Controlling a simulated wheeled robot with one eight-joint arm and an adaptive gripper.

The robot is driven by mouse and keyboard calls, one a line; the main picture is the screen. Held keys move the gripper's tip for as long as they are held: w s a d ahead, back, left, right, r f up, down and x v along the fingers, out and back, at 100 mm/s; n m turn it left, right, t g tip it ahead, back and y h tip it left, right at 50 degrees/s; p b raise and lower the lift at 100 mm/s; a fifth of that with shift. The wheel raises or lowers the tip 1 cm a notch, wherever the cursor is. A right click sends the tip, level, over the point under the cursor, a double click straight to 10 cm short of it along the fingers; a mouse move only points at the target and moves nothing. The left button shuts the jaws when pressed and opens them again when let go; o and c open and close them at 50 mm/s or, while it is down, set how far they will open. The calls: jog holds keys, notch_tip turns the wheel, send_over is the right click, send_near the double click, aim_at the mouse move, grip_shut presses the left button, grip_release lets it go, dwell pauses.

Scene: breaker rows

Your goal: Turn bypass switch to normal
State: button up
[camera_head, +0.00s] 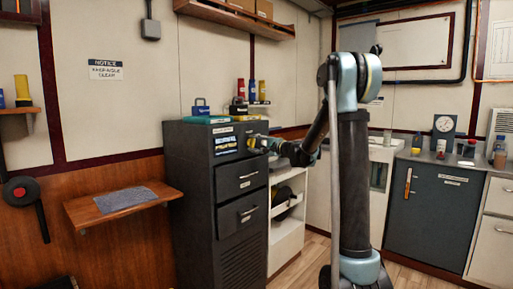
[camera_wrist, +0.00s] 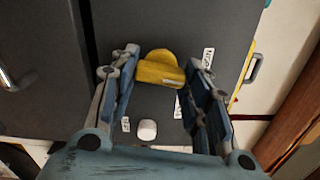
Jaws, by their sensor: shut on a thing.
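The bypass switch is a yellow rotary knob (camera_wrist: 160,68) on a dark grey panel. In the wrist view it sits between the two blue-grey fingers of my gripper (camera_wrist: 160,92), its bar lying roughly crosswise with a slight tilt. My gripper is shut on it. In the head view my gripper (camera_head: 265,145) reaches the upper front of the dark grey cabinet (camera_head: 197,200), near its right edge, and mostly hides the knob. Small white labels (camera_wrist: 208,59) stand beside the knob, too small to read.
A white round button (camera_wrist: 147,130) is near the knob. The cabinet has a lit screen (camera_head: 231,143) and handled drawers (camera_head: 241,179) below. A blue padlock-like item (camera_head: 201,107) and small bottles stand on top. A wooden shelf (camera_head: 95,210) juts out at left.

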jog(key=shift+s+a+f+n, duration=0.1)
jog(key=shift+s+n, duration=0.1)
jog(key=shift+n, duration=0.8)
jog(key=o, duration=1.1)
jog(key=shift+c, duration=0.2)
jog(key=shift+w, duration=0.1)
jog(key=shift+s+d, duration=0.2)
jog(key=shift+d, duration=0.2)
jog(key=v, duration=1.1)
jog(key=shift+s+f, duration=0.1)
jog(key=shift+s, duration=0.05)
